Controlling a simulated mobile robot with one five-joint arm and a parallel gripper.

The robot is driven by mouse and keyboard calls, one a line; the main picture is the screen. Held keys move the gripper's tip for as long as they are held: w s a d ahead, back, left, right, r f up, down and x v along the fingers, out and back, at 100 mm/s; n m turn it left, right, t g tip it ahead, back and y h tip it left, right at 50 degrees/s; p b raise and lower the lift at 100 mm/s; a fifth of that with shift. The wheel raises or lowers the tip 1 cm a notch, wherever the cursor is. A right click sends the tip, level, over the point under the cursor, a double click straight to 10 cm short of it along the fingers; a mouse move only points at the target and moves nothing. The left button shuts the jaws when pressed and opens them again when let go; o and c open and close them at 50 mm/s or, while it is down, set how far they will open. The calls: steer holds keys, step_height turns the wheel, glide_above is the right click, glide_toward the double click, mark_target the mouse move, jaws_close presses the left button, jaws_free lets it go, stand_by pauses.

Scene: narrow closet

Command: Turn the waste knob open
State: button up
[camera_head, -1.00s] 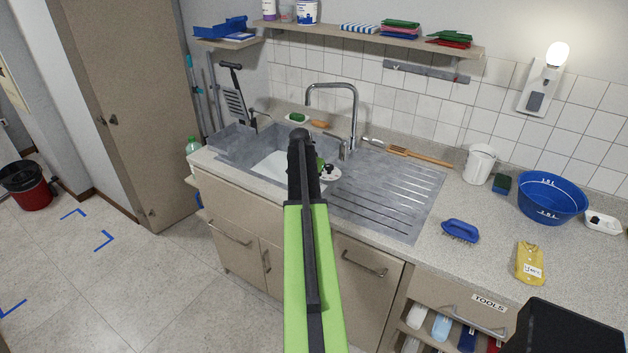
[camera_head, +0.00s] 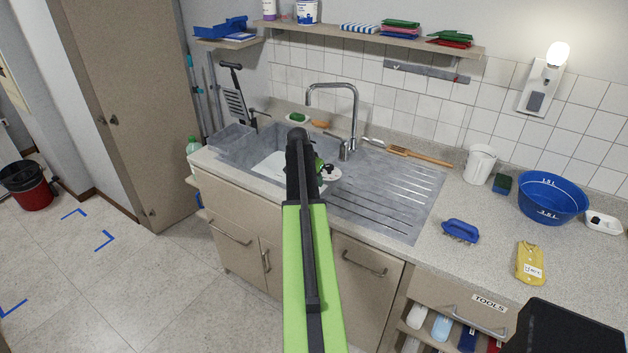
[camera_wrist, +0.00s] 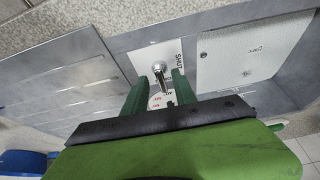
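The waste knob (camera_wrist: 159,68) is a small silver knob with a short lever on a white plate (camera_wrist: 146,56) marked "SHUT" in the wrist view. The lever points down toward my gripper. More lettering lower on the plate is partly hidden and unreadable. My gripper (camera_wrist: 159,80) is open, its two green fingers on either side of the lever. I cannot tell whether either finger touches it. In the head view my arm hides most of my gripper (camera_head: 319,165); a round white piece with a dark top (camera_head: 330,174) shows beside it at the sink.
The sink (camera_head: 240,143) and its ribbed drainboard (camera_head: 390,190) surround the plate. A tall tap (camera_head: 355,110) stands behind.

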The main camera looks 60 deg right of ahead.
steer(key=p+v, duration=1.6)
steer(key=v, duration=0.1)
steer(key=shift+a+r, duration=0.15)
steer(key=shift+a, duration=0.05)
